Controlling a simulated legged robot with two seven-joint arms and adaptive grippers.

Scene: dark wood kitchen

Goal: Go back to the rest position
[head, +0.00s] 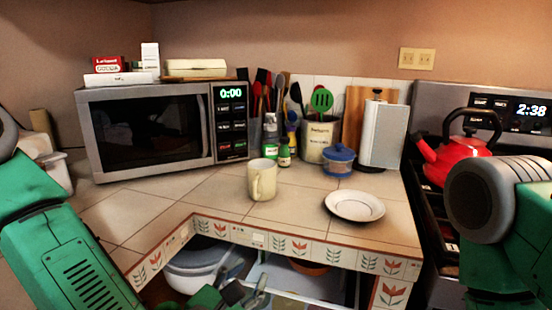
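My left gripper (250,291) shows at the bottom centre, in front of the open space under the counter. It is small, dark and partly cut off by the lower edge, so its opening is unclear. I see nothing held in it. My green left arm comes in at the left edge. My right arm, green with a grey joint, is at the right edge in front of the stove, and its gripper is out of view. A cream mug (262,180) stands upright on the tiled counter (215,197). A white plate (354,206) lies to its right.
A microwave (150,130) with boxes on top stands at the back left. A utensil crock (319,140), a blue lidded pot (338,161) and a white canister (383,135) stand at the back. A red kettle (455,155) is on the stove. Bowls (200,262) sit under the counter.

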